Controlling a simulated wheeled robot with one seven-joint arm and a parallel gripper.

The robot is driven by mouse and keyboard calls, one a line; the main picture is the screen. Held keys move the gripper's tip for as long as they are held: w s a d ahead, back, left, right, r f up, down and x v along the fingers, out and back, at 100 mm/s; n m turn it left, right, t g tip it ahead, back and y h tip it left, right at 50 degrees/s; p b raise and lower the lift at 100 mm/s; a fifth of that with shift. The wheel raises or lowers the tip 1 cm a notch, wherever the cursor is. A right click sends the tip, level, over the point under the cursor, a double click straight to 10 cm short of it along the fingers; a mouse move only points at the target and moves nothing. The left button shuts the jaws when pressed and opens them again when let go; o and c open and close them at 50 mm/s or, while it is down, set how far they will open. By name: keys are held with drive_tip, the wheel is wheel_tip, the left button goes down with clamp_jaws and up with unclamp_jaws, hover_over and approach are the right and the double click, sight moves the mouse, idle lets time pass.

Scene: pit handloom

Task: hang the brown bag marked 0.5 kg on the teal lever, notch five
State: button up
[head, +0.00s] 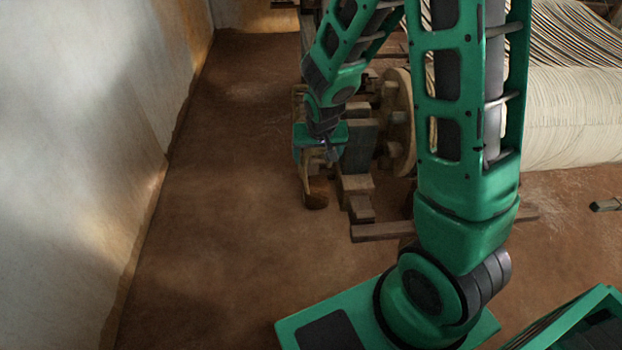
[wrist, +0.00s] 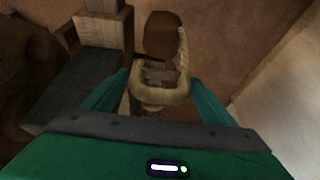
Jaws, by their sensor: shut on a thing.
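My gripper (head: 322,152) is at the left side of the loom, beside its wooden end frame. It is shut on the pale loop of a brown bag (head: 317,193), which hangs below it near the floor. In the wrist view the pale loop (wrist: 162,97) lies between my two teal fingers, and the brown bag (wrist: 163,34) shows beyond it. No mark can be read on the bag. I cannot make out the teal lever or its notches in either view.
A round wooden wheel (head: 398,122) and wooden blocks (head: 357,186) stand just right of my gripper. The cream warp roll (head: 572,115) is farther right. A pale wall (head: 80,150) runs along the left, with bare earth floor (head: 220,200) between.

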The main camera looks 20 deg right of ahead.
sight(316, 179)
wheel_tip(316, 179, down, 9)
drive_tip(key=shift+d+r, duration=0.1)
drive_tip(key=shift+r, duration=0.05)
drive_tip(key=shift+f, duration=0.25)
drive_tip(key=w+a, duration=0.2)
drive_tip(key=a, duration=0.5)
drive_tip(key=w+a+r, duration=0.1)
drive_tip(key=w+a, duration=0.1)
drive_tip(key=a, duration=0.5)
drive_tip(key=shift+w+a, duration=0.2)
drive_tip(key=shift+w, duration=0.2)
idle(0.4)
drive_tip(key=shift+s+d+r, duration=0.1)
idle(0.8)
